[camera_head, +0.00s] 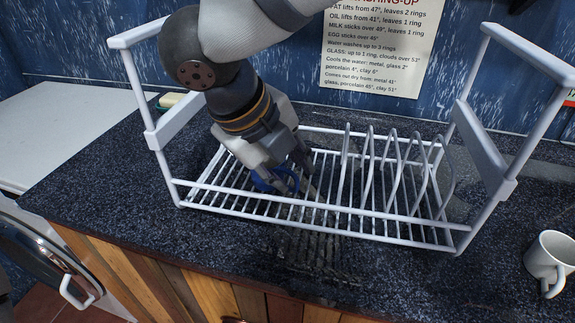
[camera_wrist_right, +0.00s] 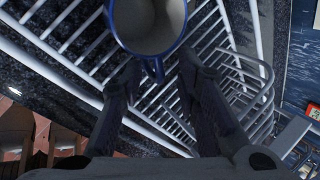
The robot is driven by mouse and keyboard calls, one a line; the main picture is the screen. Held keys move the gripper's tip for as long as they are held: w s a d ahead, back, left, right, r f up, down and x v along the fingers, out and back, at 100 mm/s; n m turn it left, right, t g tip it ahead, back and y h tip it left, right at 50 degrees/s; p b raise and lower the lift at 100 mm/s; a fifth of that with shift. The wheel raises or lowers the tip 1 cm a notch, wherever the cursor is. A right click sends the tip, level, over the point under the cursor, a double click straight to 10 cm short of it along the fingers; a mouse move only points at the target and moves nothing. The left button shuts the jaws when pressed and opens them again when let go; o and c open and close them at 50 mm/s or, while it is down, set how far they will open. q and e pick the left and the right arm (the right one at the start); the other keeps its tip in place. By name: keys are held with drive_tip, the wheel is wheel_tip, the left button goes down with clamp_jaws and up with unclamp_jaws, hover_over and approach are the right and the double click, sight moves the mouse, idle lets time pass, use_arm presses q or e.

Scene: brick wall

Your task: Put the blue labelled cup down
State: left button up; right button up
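The blue cup (camera_head: 276,181) is in the left part of the white dish rack, mostly hidden behind my right gripper (camera_head: 292,160) in the head view. In the right wrist view I look into the pale inside of the cup (camera_wrist_right: 150,22), which has a blue rim. Its blue handle (camera_wrist_right: 155,71) points between the two fingers of my right gripper (camera_wrist_right: 157,78). The fingers are apart, with a gap on each side of the handle. The cup appears to rest on the rack's wires. No label shows. My left gripper is not in view.
The dish rack (camera_head: 335,232) stands on a dark speckled counter (camera_head: 110,205), with upright wire dividers (camera_head: 395,170) on its right half. A white mug (camera_head: 550,258) stands at the far right. A printed notice (camera_head: 380,50) hangs on the blue wall.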

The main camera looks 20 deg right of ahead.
drive_tip(key=shift+r, duration=0.1)
drive_tip(key=v, duration=1.2)
drive_tip(key=shift+s, duration=0.1)
